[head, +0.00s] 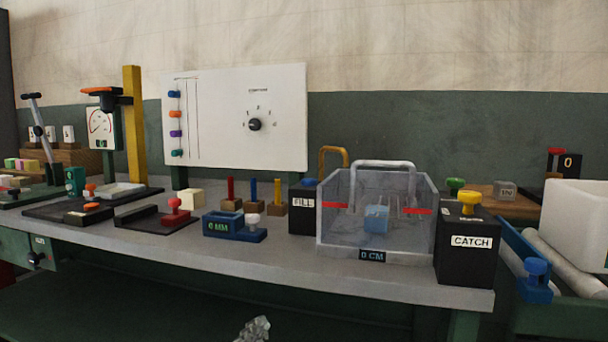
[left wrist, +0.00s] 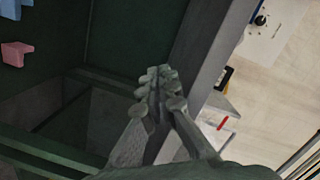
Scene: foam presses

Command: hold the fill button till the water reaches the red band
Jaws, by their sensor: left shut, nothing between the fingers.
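The fill button is a blue knob (head: 309,182) on top of a black box labelled FILL (head: 302,215), at the left side of the clear tank (head: 345,238). Red band marks (head: 418,211) show on the tank's walls. Its display (head: 372,256) reads 0 CM, and a pale blue block (head: 376,219) is inside. No water level can be made out. My left gripper (head: 255,328) is low, in front of and below the bench edge, apart from the button. In the left wrist view the gripper (left wrist: 160,92) is shut and empty. My right gripper is not seen.
A black CATCH box (head: 464,250) with a yellow knob stands right of the tank. A blue 0 MM device (head: 222,226) and coloured pegs stand left of the FILL box. The bench's front edge (head: 270,262) lies above my gripper. A white bin (head: 575,220) is far right.

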